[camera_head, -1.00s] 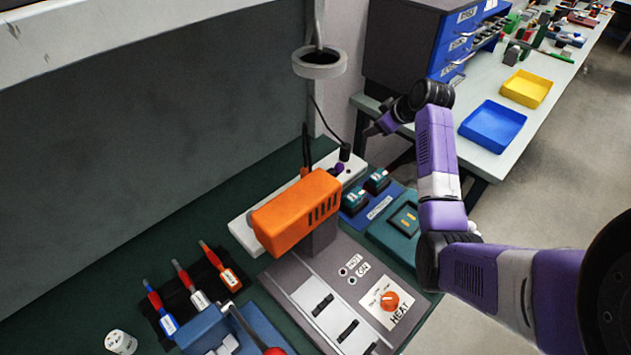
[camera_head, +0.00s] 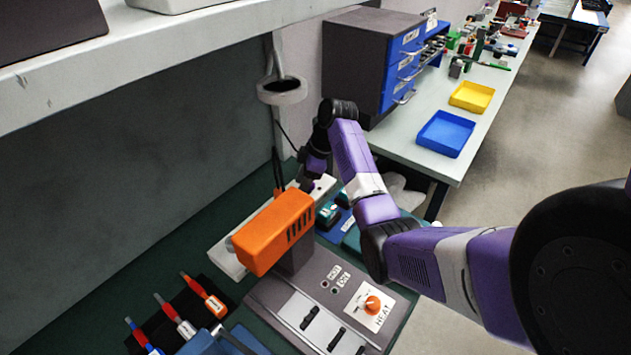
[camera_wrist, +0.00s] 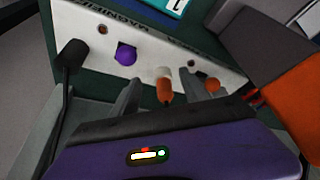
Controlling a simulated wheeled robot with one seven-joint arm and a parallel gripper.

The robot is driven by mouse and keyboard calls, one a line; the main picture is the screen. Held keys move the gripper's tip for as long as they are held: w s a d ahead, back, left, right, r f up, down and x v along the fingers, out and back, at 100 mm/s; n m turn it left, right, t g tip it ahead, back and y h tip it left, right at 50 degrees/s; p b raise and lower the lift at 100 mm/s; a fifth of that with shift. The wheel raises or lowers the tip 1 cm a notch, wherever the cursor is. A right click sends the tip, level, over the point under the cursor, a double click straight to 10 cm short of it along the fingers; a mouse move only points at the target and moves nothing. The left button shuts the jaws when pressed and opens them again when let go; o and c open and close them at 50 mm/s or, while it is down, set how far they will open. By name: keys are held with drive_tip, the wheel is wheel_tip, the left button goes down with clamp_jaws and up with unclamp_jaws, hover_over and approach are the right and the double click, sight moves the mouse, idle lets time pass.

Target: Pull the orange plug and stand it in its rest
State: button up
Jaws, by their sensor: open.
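In the wrist view, the orange plug (camera_wrist: 165,91) sits at the white socket strip (camera_wrist: 88,22), its body showing between my two fingertips. My gripper (camera_wrist: 160,84) is open, with one finger on each side of the plug; I cannot tell whether either finger touches it. In the head view my gripper (camera_head: 307,184) is low over the far end of the strip (camera_head: 228,262), behind the orange-topped machine.
A purple plug (camera_wrist: 125,54) and a black plug (camera_wrist: 70,54) stand on the strip left of my fingers. The orange machine head (camera_head: 272,232) rises close by. Teal blocks (camera_head: 328,215) lie right of the strip. A ring lamp (camera_head: 282,92) hangs above.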

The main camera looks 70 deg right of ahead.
sight(277, 188)
drive_tip(key=w, duration=0.1)
drive_tip(key=w+a, duration=0.1)
drive_tip(key=w, duration=0.1)
drive_tip(key=w+a+p, duration=0.1)
drive_tip(key=w, duration=0.1)
drive_tip(key=shift+w+a, duration=0.25)
drive_tip(key=shift+x, duration=1)
drive_tip(key=shift+f, duration=0.5)
clamp_jaws()
drive_tip(key=c, duration=0.8)
unclamp_jaws()
clamp_jaws()
drive_tip(key=shift+r+p, duration=0.8)
